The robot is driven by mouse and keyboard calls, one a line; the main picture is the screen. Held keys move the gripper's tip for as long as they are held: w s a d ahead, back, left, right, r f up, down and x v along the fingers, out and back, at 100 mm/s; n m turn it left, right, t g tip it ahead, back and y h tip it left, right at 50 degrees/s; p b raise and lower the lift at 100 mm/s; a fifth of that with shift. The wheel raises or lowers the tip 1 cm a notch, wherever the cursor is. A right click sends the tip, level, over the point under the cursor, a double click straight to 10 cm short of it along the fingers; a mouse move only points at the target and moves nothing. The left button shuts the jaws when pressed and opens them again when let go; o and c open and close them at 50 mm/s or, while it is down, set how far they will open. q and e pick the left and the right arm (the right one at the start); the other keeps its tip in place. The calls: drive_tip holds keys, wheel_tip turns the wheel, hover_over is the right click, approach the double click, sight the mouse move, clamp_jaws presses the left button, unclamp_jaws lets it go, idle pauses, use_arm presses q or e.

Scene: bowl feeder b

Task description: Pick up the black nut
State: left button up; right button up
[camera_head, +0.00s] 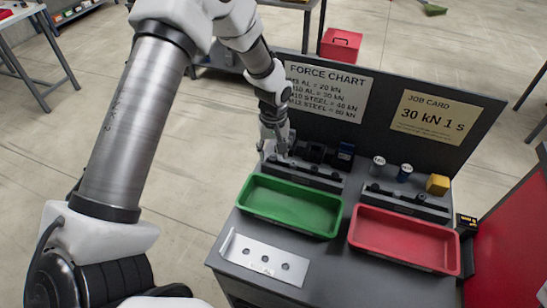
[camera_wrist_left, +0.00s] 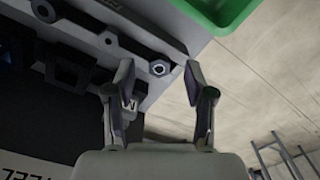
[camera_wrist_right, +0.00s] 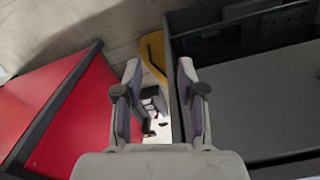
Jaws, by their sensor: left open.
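A small dark hexagonal nut (camera_wrist_left: 159,68) with a bright centre shows in the left wrist view, at the end of a dark rack (camera_wrist_left: 118,38). My left gripper (camera_wrist_left: 158,76) is open, and in that view the nut appears between its fingertips, with gaps on both sides. In the head view my left gripper (camera_head: 275,152) is at the left end of the rack (camera_head: 308,178) behind the green tray, and the nut is too small or hidden to make out there. My right gripper (camera_wrist_right: 160,70) is open and empty in the right wrist view.
A green tray (camera_head: 245,207) and a red tray (camera_head: 455,262) stand on the grey bench, both empty. A plate with holes (camera_head: 235,248) lies in front. A second rack (camera_head: 400,203), small cylinders (camera_head: 404,173) and a yellow block (camera_head: 437,185) are at the right. A panel (camera_head: 440,95) stands behind.

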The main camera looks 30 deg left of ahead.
use_arm(q)
drive_tip(key=shift+s+f, duration=0.1)
drive_tip(key=shift+f, duration=0.55)
drive_tip(key=shift+w+f, duration=0.25)
drive_tip(key=shift+f, duration=0.2)
drive_tip(key=shift+s+r, duration=0.1)
clamp_jaws()
drive_tip(key=shift+r, duration=0.1)
